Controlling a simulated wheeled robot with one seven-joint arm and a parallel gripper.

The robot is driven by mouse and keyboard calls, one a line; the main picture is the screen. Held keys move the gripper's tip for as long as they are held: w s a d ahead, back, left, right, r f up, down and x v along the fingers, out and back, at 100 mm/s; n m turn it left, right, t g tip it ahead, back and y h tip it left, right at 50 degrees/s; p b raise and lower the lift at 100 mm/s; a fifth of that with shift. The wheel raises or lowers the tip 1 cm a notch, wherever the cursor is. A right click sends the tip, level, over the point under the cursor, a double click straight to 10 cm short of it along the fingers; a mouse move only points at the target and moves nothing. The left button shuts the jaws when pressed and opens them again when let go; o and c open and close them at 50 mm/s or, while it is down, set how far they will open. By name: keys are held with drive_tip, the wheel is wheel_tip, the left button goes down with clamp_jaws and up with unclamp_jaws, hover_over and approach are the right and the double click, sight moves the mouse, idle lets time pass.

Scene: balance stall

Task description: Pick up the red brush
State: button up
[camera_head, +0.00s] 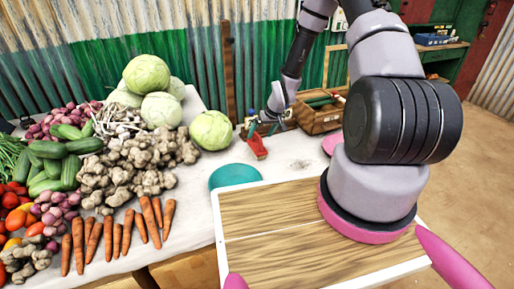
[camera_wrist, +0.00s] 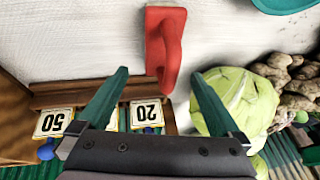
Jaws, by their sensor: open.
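The red brush (camera_head: 258,147) lies on the white-covered table near its back edge, right of a cabbage. In the wrist view the brush (camera_wrist: 166,40) is at the top centre, with its raised handle loop facing me. My gripper (camera_wrist: 160,75) is open, with one green finger on each side of the brush's lower end in the picture. Nothing is held, and I cannot tell how far the fingertips are above the table. In the head view my gripper (camera_head: 263,126) is small and just behind the brush.
A cabbage (camera_wrist: 238,100) is close beside the right finger. Price cards (camera_wrist: 53,123) and a wooden strip (camera_wrist: 70,99) lie under the left finger. A wooden crate (camera_head: 318,119) stands right of the brush, and a teal bowl (camera_head: 233,177) in front. Vegetables fill the table's left.

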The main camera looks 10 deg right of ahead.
sight(255, 143)
drive_tip(key=x, duration=0.5)
drive_tip(key=shift+f, duration=0.15)
clamp_jaws()
wheel_tip(255, 143, up, 10)
drive_tip(key=shift+r, duration=0.1)
idle(0.5)
drive_tip(key=c, duration=1)
unclamp_jaws()
drive_tip(key=shift+c, duration=1.2)
